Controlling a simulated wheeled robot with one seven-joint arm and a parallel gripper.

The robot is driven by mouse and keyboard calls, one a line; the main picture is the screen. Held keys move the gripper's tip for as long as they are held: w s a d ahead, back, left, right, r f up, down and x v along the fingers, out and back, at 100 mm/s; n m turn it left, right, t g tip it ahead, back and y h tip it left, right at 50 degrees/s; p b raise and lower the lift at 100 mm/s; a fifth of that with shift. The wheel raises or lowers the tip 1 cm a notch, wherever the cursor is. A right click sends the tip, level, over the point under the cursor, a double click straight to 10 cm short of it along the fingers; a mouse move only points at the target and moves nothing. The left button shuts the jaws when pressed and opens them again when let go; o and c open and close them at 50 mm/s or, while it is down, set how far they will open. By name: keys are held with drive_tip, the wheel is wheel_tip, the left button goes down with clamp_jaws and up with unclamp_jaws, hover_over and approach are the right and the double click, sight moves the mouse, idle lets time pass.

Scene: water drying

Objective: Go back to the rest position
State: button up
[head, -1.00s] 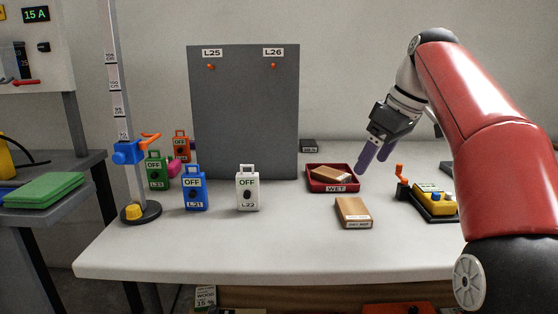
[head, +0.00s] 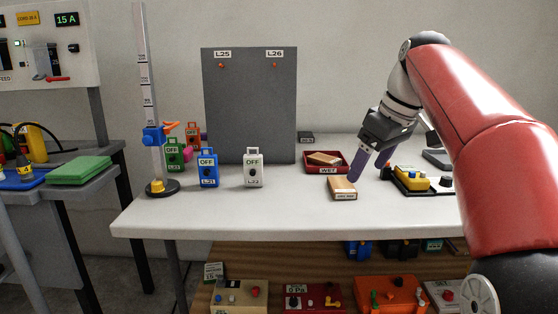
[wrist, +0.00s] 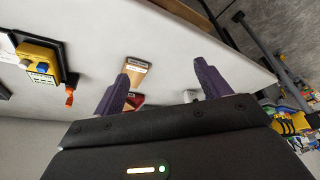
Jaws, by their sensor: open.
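My gripper (head: 369,164) is open and empty, its two purple fingers apart above the right part of the white table (head: 230,221). In the head view the fingertips look close to a wooden block (head: 342,188) with a label, which lies on the table. In the wrist view the fingers (wrist: 160,88) point away over the table, with the labelled block (wrist: 136,74) showing between them. My red arm comes in from the right.
A red tray marked WET (head: 313,168) holds another block. A yellow device (head: 411,178) stands at right. Devices fill the shelf below.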

drive_tip(key=s+a+f+m+t+h+p, duration=0.1)
drive_tip(key=s+f+m, duration=0.7)
drive_tip(key=s+f, duration=1.4)
drive_tip(key=shift+s+a+t+h+p, duration=0.3)
drive_tip(key=shift+s+a+t+h, duration=0.25)
drive_tip(key=shift+s+t+h, duration=0.2)
